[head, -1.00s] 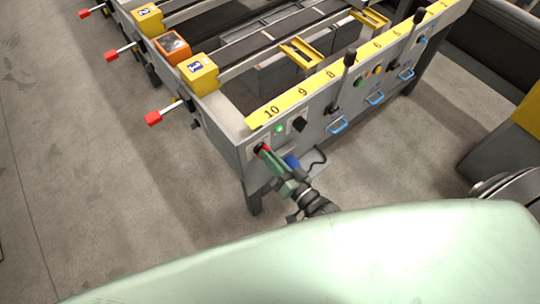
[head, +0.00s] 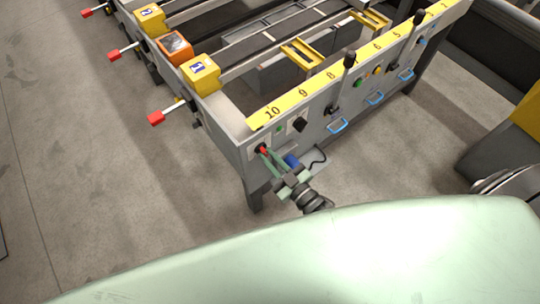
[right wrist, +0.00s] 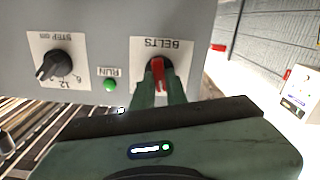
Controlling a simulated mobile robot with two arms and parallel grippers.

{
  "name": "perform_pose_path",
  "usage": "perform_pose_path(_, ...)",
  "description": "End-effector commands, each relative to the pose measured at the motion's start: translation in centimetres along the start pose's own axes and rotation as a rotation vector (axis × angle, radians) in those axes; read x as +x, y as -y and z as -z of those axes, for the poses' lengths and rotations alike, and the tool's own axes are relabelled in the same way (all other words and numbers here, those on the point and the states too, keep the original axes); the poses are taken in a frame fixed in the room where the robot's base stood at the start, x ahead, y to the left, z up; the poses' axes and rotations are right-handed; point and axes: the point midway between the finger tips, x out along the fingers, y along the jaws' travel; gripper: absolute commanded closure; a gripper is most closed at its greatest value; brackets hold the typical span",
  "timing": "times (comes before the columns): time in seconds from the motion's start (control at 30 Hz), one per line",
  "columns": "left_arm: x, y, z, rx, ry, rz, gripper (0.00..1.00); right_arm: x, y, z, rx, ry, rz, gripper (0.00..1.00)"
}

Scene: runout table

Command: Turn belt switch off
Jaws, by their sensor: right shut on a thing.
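The belt switch, a red handle on a black round base, is on the panel's end under the number 10 in the head view (head: 263,150). In the right wrist view the red handle (right wrist: 158,72) sits on a white plate marked BELTS, which appears upside down. The handle stands nearly upright in that picture. My right gripper (head: 268,157) reaches the switch from the front. Its two green fingers (right wrist: 161,88) are shut on the red handle, one on each side. My left gripper is not in view.
A green RUN lamp (right wrist: 110,85) and a black STEP knob (right wrist: 54,65) are beside the switch. Blue handles (head: 337,127) and black levers (head: 349,60) line the panel. Red-tipped rods (head: 156,118) stick out at the left. The floor in front is clear.

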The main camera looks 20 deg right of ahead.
Motion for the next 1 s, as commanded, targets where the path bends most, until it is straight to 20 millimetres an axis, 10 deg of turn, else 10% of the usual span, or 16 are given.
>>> perform_pose_path(1.0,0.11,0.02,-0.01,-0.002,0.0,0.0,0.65,-0.03,0.25,-0.08,-0.548,0.0,0.001,1.0)
